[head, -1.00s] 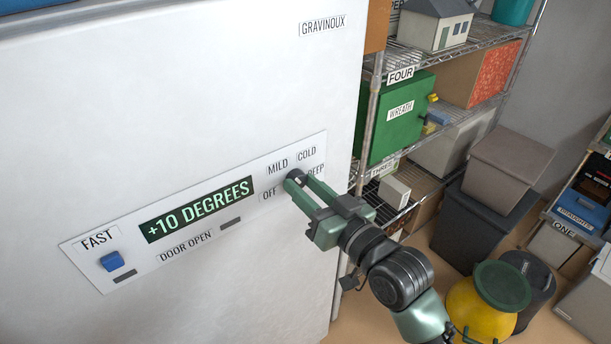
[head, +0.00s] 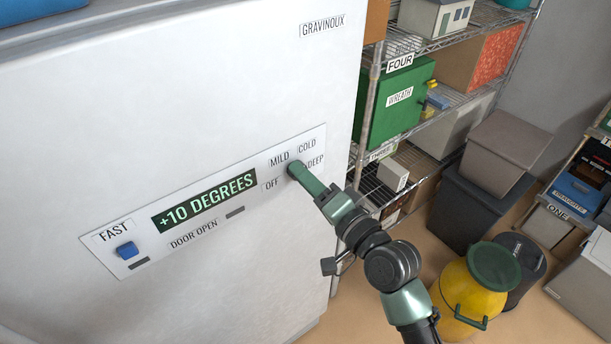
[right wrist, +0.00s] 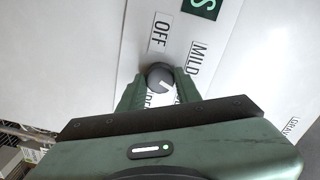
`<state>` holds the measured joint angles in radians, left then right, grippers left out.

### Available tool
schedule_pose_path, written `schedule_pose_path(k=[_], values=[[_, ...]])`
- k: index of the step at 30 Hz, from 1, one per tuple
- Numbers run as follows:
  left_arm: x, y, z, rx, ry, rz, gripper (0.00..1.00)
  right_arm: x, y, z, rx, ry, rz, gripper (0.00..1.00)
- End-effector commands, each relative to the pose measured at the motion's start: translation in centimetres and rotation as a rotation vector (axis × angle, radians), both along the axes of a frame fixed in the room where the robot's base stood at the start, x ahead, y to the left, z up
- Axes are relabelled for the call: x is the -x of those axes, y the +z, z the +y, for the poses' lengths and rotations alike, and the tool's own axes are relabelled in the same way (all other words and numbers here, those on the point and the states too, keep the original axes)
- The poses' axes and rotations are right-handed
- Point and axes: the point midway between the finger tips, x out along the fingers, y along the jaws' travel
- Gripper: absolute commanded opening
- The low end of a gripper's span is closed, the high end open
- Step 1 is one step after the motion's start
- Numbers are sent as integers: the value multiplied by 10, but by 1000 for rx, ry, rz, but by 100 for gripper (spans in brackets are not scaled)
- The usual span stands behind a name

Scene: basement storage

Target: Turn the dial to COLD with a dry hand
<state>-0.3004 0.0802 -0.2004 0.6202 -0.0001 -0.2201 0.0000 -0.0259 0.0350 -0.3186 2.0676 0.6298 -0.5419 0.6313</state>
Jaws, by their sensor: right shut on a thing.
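The dial (right wrist: 160,76) is a small dark grey round knob with a pale mark, seen in the right wrist view. It sits on the white control panel (head: 142,235) of the white freezer (head: 180,90), among the labels OFF, MILD, COLD (head: 307,146) and DEEP. My right gripper (head: 297,170) is shut on the dial, one finger on each side. In the head view its fingers hide most of the dial, and I cannot tell which label the dial points to. The display (head: 205,201) reads +10 DEGREES. My left gripper is out of view.
A blue FAST switch (head: 126,250) is at the panel's left end. A wire shelf (head: 450,42) with boxes stands right of the freezer. Grey bins (head: 490,170) and a yellow barrel (head: 466,296) stand on the floor at right.

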Motion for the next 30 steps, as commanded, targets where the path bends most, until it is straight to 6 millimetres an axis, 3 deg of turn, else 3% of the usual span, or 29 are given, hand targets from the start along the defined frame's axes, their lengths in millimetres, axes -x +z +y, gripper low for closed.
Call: schedule_pose_path(k=[12, 29, 30], values=[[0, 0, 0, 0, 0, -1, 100, 0, -2, 0, -163, 0, 124, 0], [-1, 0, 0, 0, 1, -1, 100, 0, -2, 0, -188, 2, 141, 0], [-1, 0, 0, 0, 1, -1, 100, 0, -2, 0, -187, 1, 142, 36]])
